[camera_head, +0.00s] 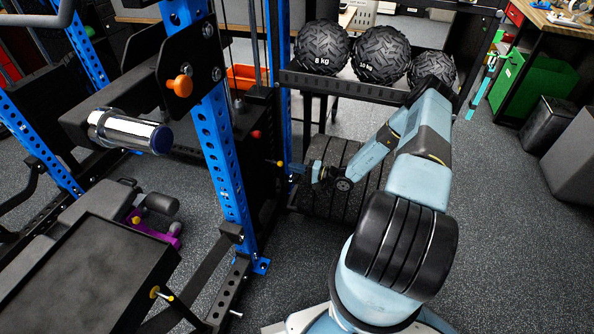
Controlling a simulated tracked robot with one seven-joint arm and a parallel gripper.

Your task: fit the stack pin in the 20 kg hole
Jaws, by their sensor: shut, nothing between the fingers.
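The weight stack (254,177) is a dark column behind the blue perforated upright. A small yellow-headed pin (280,163) sticks out from the stack's right side; it may be the stack pin. A red knob (256,134) sits higher up on the stack. The stack's holes and their kilogram marks are too small and dark to read, so I cannot pick out the 20 kg hole. My gripper (291,171) points left at the stack, its tips just right of and slightly below the yellow head. It is shut and holds nothing; whether it touches the pin I cannot tell.
The blue upright (222,150) with an orange knob (180,87) stands left of the stack. A rack shelf (335,86) with several black balls is behind my arm. A dark ribbed block (335,205) stands behind and below my gripper. A bench (85,275) fills the lower left.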

